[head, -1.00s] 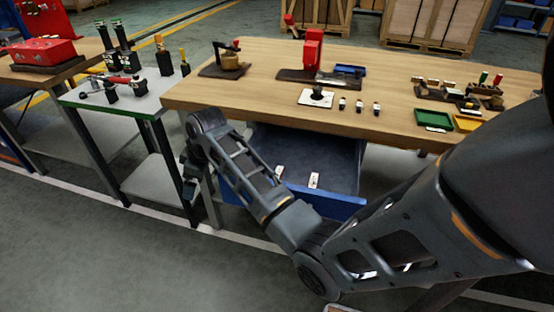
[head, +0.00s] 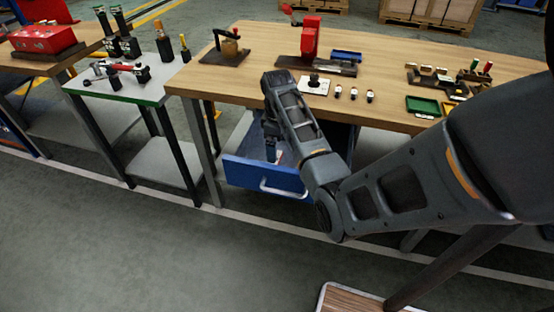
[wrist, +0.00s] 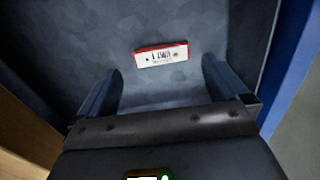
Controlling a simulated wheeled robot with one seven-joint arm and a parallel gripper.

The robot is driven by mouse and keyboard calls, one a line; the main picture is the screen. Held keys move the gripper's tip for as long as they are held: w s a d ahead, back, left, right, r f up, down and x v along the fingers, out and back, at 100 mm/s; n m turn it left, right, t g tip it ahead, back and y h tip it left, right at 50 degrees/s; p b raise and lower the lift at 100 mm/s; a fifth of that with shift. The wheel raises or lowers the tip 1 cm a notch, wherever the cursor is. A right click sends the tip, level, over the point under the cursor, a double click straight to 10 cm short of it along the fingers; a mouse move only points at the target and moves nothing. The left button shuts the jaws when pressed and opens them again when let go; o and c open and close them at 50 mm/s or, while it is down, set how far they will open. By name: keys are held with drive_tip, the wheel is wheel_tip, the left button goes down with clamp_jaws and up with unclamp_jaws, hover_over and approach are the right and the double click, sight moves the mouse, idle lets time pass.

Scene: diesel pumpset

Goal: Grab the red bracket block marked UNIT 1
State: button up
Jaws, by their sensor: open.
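The red bracket block (wrist: 138,49) lies on the grey drawer floor in the wrist view. It carries a white label whose upside-down print seems to read UNIT 1; mostly the label and thin red edges show. My gripper (wrist: 162,70) is open and empty above the drawer floor, with a finger on either side of the view and the block ahead between them. In the head view my gripper (head: 270,148) reaches down into the open blue drawer (head: 240,174). A small pale and red piece shows beside it, but I cannot tell which block it is.
The drawer's blue wall (wrist: 287,60) runs close along the right in the wrist view. The wooden workbench top (head: 225,85) overhangs the drawer, with a red press (head: 310,40) and small parts on it. A green-edged side table (head: 150,90) stands left.

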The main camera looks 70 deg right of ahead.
drive_tip(key=shift+w+f, duration=0.1)
drive_tip(key=shift+f, duration=2.3)
drive_tip(key=shift+c, duration=0.4)
drive_tip(key=c, duration=0.9)
